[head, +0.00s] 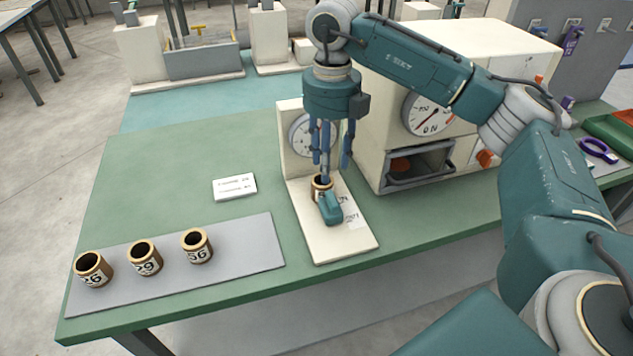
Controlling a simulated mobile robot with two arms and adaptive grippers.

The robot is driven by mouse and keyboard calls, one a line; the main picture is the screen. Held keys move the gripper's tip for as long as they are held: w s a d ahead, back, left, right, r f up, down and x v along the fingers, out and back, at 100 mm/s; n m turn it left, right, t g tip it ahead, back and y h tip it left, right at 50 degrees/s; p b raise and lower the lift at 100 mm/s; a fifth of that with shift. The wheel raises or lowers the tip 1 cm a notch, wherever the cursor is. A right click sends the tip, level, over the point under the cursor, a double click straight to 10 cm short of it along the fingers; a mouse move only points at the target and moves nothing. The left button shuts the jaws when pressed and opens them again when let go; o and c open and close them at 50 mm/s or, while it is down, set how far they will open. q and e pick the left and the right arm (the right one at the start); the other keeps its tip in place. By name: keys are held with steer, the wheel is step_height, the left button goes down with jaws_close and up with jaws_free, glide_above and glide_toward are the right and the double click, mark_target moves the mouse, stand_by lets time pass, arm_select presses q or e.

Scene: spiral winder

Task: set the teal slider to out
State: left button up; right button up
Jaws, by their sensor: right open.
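A teal slider (331,209) sits on the cream base plate (335,245) of a small winder with a round dial (301,136). Small markings lie beside the slider on its right; I cannot read them clearly. A tan-rimmed cylinder (319,190) stands just behind the slider. My right gripper (333,168) points down above the cylinder and slider, its blue fingers apart and empty. One finger overlaps the cylinder in the picture; I cannot tell whether they touch. My left gripper is not in view.
Three numbered cups, including one marked 29 (145,258), stand on a grey mat (245,255) at the left. A white card (235,187) lies behind the mat. A large cream machine (380,120) with a gauge stands right of the winder. The green table (150,180) is clear at back left.

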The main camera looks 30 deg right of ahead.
mark_target(331, 200)
steer(key=s+f, duration=0.2)
steer(key=shift+f+p, duration=0.35)
steer(key=shift+p, duration=0.05)
step_height(331, 200, down, 3)
steer(key=shift+w+f, duration=0.15)
steer(key=f, duration=0.1)
steer(key=f+p, duration=0.1)
steer(key=shift+w+f, duration=0.25)
steer(key=shift+f, duration=0.1)
steer(key=shift+s+f, duration=0.1)
steer(key=shift+f, duration=0.55)
steer(key=shift+c, duration=1)
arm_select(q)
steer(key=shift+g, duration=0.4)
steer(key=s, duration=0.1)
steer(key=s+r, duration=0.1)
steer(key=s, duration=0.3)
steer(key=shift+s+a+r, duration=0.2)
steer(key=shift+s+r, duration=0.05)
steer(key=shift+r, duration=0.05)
arm_select(e)
jaws_close()
